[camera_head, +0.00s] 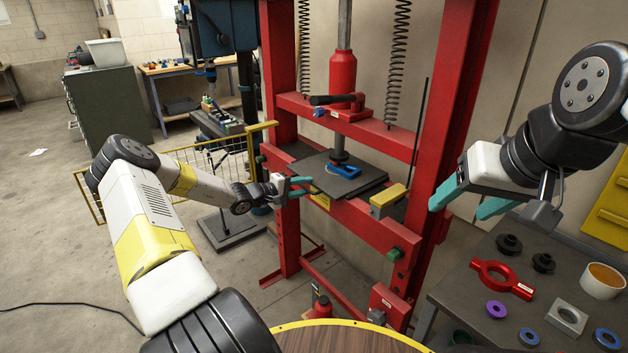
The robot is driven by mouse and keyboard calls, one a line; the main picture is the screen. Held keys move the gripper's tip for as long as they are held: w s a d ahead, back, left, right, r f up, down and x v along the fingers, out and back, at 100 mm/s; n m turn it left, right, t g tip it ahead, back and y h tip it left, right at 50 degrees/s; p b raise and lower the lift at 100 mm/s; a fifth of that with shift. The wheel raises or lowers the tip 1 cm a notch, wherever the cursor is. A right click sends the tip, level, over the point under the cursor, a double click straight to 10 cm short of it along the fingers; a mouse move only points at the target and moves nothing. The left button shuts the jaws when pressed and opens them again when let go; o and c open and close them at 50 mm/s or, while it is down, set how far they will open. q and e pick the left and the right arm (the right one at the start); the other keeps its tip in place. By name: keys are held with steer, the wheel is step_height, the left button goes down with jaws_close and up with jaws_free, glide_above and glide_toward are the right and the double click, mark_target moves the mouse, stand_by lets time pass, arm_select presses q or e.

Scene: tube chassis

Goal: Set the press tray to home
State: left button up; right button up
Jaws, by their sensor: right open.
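The press tray (352,186) looks like a dark flat plate on the bed of the red press (281,170). A blue part (344,170) lies on it, under the press ram (340,145). My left gripper (314,186) is at the front left edge of the tray, its teal fingers beside a small yellow piece there. Whether the fingers touch or hold anything is too small to tell. My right gripper (458,210) is open and empty, right of the press and above the near edge of the side table.
A grey side table (455,290) at right holds a red ring tool (498,277), black parts, a purple ring (496,309) and a cup (602,281). A yellow box (388,200) sits on the press bed's right. A yellow wire fence (215,157) stands behind my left arm.

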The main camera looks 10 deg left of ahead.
arm_select(q)
steer(key=shift+a+r, duration=0.1)
steer(key=shift+a, duration=0.05)
steer(key=shift+s+a+r, duration=0.1)
steer(key=shift+s+a, duration=0.1)
steer(key=shift+a, duration=0.15)
steer(key=v, duration=0.7)
steer(key=shift+d, duration=0.2)
